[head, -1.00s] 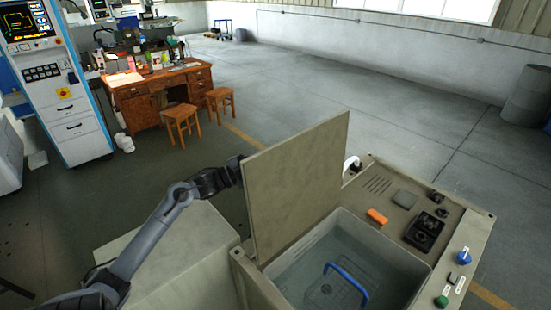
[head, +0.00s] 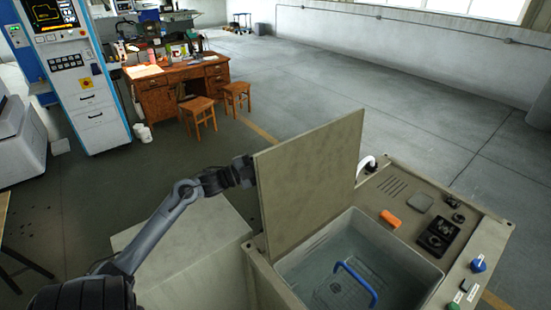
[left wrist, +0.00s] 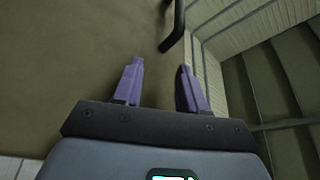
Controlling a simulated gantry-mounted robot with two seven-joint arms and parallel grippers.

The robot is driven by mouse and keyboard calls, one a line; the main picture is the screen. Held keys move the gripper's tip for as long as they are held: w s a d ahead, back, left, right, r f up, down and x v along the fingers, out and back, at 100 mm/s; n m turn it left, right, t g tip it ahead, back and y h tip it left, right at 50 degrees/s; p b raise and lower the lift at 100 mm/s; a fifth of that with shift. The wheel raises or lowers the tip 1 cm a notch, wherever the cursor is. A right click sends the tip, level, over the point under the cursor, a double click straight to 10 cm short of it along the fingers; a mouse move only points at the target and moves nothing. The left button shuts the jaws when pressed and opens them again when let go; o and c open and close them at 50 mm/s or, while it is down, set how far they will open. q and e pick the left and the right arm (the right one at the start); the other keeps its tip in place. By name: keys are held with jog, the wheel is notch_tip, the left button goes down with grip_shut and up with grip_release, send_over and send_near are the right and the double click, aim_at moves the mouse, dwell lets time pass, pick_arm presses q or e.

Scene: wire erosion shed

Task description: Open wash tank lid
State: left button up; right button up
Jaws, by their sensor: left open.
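The wash tank lid (head: 310,175) is a flat grey-beige panel standing raised and nearly upright along the left side of the wash tank (head: 365,222) in the head view. The tank is uncovered, with clear liquid and a blue-handled basket (head: 355,280) inside. My left gripper is at the lid's left edge in the head view, its fingertips hidden behind the panel. In the left wrist view my left gripper (left wrist: 161,72) has its purple fingers apart with nothing between them. A dark bar, seemingly a handle (left wrist: 175,28), lies beyond the fingertips against a brownish surface. My right gripper is out of view.
The tank's top carries an orange block (head: 390,218), a black control plate (head: 437,235) and a blue knob (head: 478,263). A wooden desk (head: 180,92) and stools stand at the back left. The floor behind the tank is clear.

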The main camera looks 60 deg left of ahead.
pick_arm(q)
jog(key=p+v, duration=0.1)
jog(key=v, duration=0.8)
jog(key=shift+s+p, duration=0.25)
jog(key=shift+p, duration=0.1)
dwell(0.3)
jog(key=shift+d+f, duration=0.15)
dwell(0.4)
jog(key=shift+s, duration=0.1)
